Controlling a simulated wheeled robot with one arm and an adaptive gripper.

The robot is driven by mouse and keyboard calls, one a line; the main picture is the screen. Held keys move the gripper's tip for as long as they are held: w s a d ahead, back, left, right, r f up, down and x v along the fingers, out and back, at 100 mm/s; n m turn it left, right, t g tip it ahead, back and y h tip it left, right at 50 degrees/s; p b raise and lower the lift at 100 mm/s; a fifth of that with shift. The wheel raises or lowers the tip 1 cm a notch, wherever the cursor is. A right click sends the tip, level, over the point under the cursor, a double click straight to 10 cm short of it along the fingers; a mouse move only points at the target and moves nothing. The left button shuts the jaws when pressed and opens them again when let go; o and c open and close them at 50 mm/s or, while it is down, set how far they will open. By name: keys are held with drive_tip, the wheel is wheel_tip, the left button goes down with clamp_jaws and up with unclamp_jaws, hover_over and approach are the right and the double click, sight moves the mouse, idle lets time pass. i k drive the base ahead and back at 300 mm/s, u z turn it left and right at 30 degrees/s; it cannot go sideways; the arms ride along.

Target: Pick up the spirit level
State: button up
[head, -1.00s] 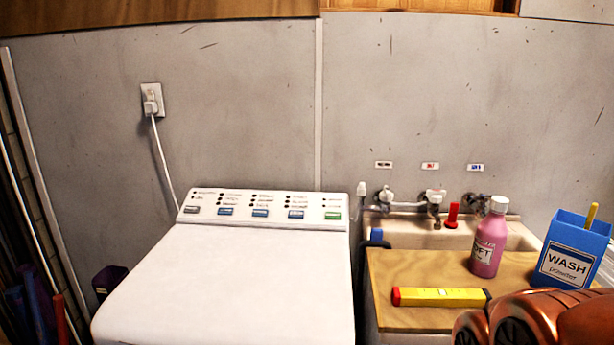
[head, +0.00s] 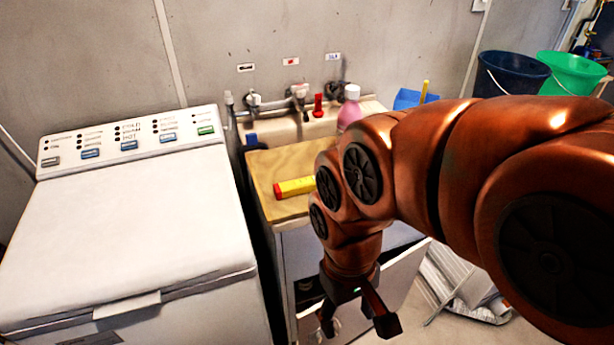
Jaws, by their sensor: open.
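The spirit level (head: 295,187) is a yellow bar with a red end. It lies flat on the wooden board (head: 262,166) over the sink. Its right part is hidden behind my arm. My gripper (head: 356,328) hangs low in front of the sink cabinet, below the board's height in the picture and apart from the level. Its fingers are spread and nothing is between them.
A pink bottle (head: 349,108) and a blue powder box (head: 408,98) stand at the board's back right, partly behind my arm. A white washing machine (head: 130,220) stands left. Taps (head: 300,93) line the wall. Dark blue (head: 510,70) and green (head: 570,72) buckets are at right.

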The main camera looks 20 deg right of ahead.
sight(305, 185)
drive_tip(key=u, duration=0.05)
drive_tip(key=k, duration=0.45)
drive_tip(key=u, duration=1.7)
drive_tip(key=i, duration=0.7)
drive_tip(key=z, duration=0.3)
